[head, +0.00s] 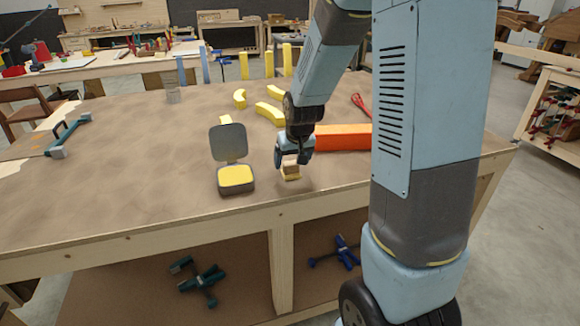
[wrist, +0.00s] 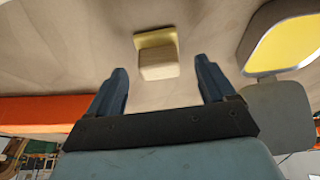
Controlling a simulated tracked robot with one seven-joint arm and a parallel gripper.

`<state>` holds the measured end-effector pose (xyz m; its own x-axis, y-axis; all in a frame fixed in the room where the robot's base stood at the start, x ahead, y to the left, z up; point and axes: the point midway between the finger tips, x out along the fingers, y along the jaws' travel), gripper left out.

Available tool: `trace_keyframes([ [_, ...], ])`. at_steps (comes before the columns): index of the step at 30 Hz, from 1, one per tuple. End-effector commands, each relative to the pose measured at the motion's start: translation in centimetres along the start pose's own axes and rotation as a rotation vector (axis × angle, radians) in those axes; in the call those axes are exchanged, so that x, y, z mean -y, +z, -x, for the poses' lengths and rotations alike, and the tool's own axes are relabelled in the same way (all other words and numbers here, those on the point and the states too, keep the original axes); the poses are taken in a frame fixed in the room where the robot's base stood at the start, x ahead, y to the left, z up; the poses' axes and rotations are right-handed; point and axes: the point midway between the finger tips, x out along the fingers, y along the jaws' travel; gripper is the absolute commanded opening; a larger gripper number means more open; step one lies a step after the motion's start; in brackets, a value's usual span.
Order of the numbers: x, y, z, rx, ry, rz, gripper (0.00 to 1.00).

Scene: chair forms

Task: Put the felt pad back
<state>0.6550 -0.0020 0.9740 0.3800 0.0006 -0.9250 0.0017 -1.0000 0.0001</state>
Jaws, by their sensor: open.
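A small block (head: 291,172), pale wood-coloured with a yellow part, sits on the brown bench top in the head view. In the wrist view the block (wrist: 158,66) lies ahead, between the lines of my two fingers. I cannot tell for certain whether it is the felt pad. My gripper (head: 293,160) is open above the block, with its fingers (wrist: 162,70) spread wide and nothing held. A grey hinged case (head: 229,144) stands open to the left, a yellow surface (head: 236,176) filling its base. The case also shows at right in the wrist view (wrist: 277,115).
A long orange block (head: 343,137) lies behind and right of my gripper. Several yellow curved forms (head: 270,113) lie farther back. The bench's front left is clear.

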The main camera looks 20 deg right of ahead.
Motion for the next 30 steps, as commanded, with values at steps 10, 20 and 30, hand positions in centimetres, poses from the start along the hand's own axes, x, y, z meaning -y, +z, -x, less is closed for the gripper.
trace_keyframes([
  [10, -0.1, -0.1, 5.2, -0.005, 0.001, -0.001, 0.83],
  [20, -0.1, 0.0, 7.8, -0.003, 0.001, -0.001, 0.83],
  [30, -0.1, 2.7, 14.4, -0.033, 0.0, -0.002, 0.83],
])
